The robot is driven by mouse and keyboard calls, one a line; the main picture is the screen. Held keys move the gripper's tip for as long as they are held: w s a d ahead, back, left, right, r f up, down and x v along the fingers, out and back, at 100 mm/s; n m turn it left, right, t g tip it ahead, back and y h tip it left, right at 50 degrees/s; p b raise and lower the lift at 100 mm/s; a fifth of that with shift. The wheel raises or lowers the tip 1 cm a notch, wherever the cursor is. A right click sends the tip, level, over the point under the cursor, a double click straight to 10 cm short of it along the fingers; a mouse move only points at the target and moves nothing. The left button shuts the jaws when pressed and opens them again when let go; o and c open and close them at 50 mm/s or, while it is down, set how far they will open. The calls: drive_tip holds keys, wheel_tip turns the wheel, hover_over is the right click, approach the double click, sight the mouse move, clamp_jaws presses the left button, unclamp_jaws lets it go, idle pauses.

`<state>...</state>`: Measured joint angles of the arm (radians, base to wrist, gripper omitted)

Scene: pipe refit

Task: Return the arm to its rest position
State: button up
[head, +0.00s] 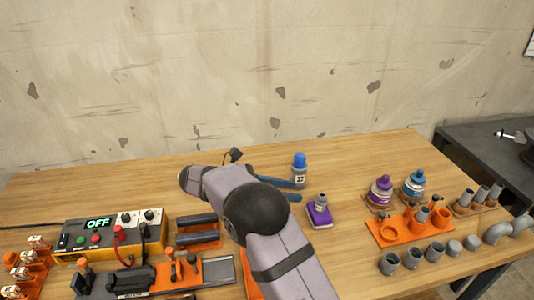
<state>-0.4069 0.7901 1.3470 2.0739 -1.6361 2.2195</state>
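My arm (290,268) comes up from the bottom middle of the head view. Its dark round joint (256,212) is over the table, and a grey link bends from there to the left. My gripper's fingers do not show; they seem hidden behind the arm, so I cannot see whether they hold anything. Two blue bars (281,182), like tool handles, stick out to the right from behind the arm; what they belong to is hidden.
A control box (97,240) reading OFF stands at the left, with an orange-ended fixture (160,277) before it. A blue-capped bottle (299,172) and purple container (319,213) stand right of my arm. Farther right are an orange rack (385,233) and several grey pipe pieces (435,251).

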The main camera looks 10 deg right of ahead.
drive_tip(key=w+a+r+n+t+y+p, duration=0.1)
drive_tip(key=w+r+n+t+y+p, duration=0.2)
drive_tip(key=w+r+n+t, duration=0.5)
drive_tip(key=w+a+r+n+t+y+p, duration=0.1)
drive_tip(key=w+r+n+t+y+p, duration=0.3)
drive_tip(key=n, duration=0.9)
drive_tip(key=s+a+f+n+g+y+p, duration=0.1)
drive_tip(key=s+a+f+n+g+y, duration=0.2)
drive_tip(key=n, duration=0.6)
drive_tip(key=s+a+f+n+y+p, duration=0.1)
drive_tip(key=s+a+f+n+y, duration=0.1)
drive_tip(key=s+a+n+y, duration=0.35)
drive_tip(key=s+d+f+n+g+p, duration=0.1)
drive_tip(key=s+d+f+n+g, duration=0.1)
drive_tip(key=s+n, duration=0.4)
drive_tip(key=s+d+f+n+g+h+p, duration=0.1)
drive_tip(key=s+d+f+n+g, duration=0.1)
drive_tip(key=s, duration=1.2)
drive_tip(key=s+d+f+n+g+h+p, duration=0.1)
drive_tip(key=s+d+f+n+g, duration=0.1)
drive_tip(key=s+n+g, duration=0.4)
drive_tip(key=s+d+n, duration=0.1)
drive_tip(key=s+n, duration=0.2)
drive_tip(key=s, duration=0.1)
drive_tip(key=shift+d+n, duration=0.25)
drive_tip(key=shift+n, duration=0.1)
